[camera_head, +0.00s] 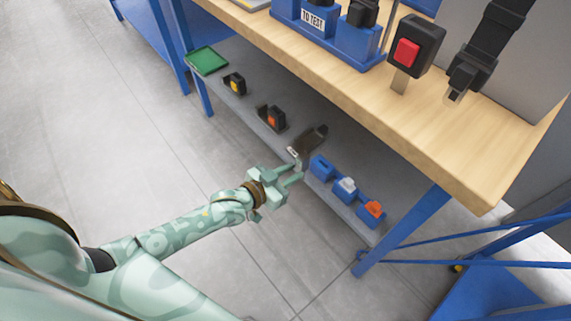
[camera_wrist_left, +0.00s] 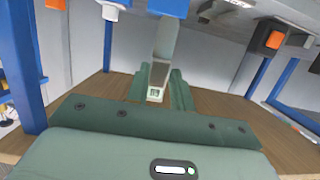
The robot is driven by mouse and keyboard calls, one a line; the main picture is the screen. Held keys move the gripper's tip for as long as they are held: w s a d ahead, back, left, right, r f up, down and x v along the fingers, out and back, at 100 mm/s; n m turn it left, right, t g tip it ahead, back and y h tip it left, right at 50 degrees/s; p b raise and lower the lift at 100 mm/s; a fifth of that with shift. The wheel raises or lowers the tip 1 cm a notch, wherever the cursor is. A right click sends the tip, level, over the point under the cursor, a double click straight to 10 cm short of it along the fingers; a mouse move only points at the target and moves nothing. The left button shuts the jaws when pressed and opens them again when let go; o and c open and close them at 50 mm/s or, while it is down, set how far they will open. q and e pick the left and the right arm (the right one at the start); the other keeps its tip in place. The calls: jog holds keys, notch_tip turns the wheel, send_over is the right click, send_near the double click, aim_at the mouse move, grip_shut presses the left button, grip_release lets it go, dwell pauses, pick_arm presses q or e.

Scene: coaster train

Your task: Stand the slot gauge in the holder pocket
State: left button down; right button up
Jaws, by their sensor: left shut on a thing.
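My left gripper (camera_head: 294,175) is shut on the slot gauge, a pale grey flat strip (camera_wrist_left: 165,45), beside the front edge of the lower shelf. In the left wrist view the strip extends up from between the green fingers (camera_wrist_left: 160,92). In the head view its grey body (camera_head: 299,160) is small and partly covered by the fingers. Blue blocks (camera_head: 321,168) stand on the shelf just right of the gripper, one with a grey top (camera_head: 346,186) and one with an orange top (camera_head: 374,208). I cannot tell which has the holder pocket. My right gripper is not in view.
On the shelf, a dark piece (camera_head: 311,139) lies behind the gripper; black units with orange (camera_head: 273,118) and yellow (camera_head: 236,83) buttons and a green tray (camera_head: 206,61) are farther left. The wooden bench top (camera_head: 440,130) overhangs the shelf. Open floor lies left.

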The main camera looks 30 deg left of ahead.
aim_at(298, 167)
pick_arm(q)
jog(key=x, duration=0.2)
jog(key=r+x, duration=0.1)
jog(key=x, duration=0.1)
jog(key=shift+w+b, duration=0.1)
jog(key=shift+b, duration=0.25)
jog(key=b+x, duration=0.1)
jog(key=x, duration=0.4)
jog(key=shift+w+d+r+b, duration=0.15)
jog(key=shift+b, duration=0.15)
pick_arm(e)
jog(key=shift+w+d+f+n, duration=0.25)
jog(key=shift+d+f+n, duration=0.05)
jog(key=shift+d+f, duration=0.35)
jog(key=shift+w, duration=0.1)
pick_arm(q)
jog(key=shift+p, duration=0.3)
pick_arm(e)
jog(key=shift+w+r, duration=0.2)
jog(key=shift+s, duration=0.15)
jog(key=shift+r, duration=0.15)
